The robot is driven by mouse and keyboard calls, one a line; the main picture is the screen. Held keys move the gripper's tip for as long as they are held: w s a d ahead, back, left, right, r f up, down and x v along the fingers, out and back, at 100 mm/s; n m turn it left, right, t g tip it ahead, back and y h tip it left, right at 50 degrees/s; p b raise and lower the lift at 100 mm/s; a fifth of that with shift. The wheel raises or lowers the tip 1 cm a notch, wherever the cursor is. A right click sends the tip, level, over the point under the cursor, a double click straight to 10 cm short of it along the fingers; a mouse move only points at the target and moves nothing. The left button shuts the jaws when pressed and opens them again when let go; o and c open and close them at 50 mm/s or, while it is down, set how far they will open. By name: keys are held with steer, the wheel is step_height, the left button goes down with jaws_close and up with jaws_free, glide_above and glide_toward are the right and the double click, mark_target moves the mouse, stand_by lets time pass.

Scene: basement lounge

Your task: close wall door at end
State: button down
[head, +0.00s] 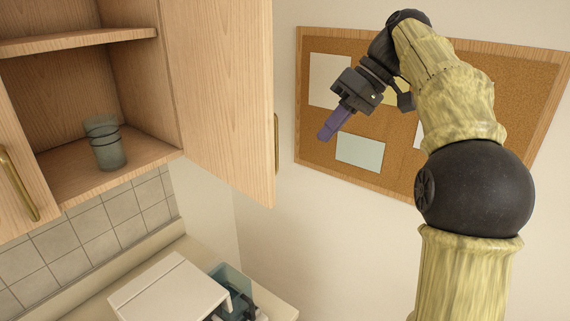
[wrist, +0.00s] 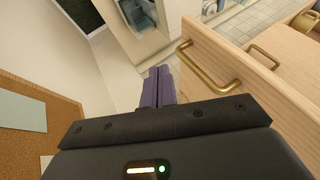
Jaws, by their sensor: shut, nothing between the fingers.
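The wall door (head: 227,95) is light wood and stands open at the right end of the wall cabinet. Its brass handle (head: 276,143) shows edge-on at the door's right edge. In the wrist view the door (wrist: 260,75) is at the right, with its brass handle (wrist: 210,72) near the top. My gripper (head: 326,133) has purple fingers and is shut and empty. It is right of the door's free edge, apart from it, in front of the corkboard. In the wrist view the shut fingers (wrist: 158,88) point left of the handle.
The open cabinet holds a dark glass (head: 104,143) on its lower shelf (head: 150,160). Another door with a brass handle (head: 18,185) is at the left. A corkboard (head: 385,170) hangs on the wall behind my arm. Below, a white box-shaped thing (head: 168,290) stands on the counter (head: 190,250).

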steer(key=shift+s+d+r+n, duration=0.1)
steer(key=shift+s+r+n, duration=0.25)
steer(key=shift+r, duration=0.3)
steer(key=shift+s+d+r+n, duration=0.1)
steer(key=shift+s+r+n, duration=0.2)
steer(key=shift+r, duration=0.3)
steer(key=shift+a+f, duration=0.1)
steer(key=shift+a, duration=0.05)
steer(key=s+a+f, duration=0.3)
steer(key=a+f, duration=0.4)
steer(key=a, duration=0.1)
steer(key=shift+s+a+f, duration=0.3)
steer(key=shift+f, duration=0.1)
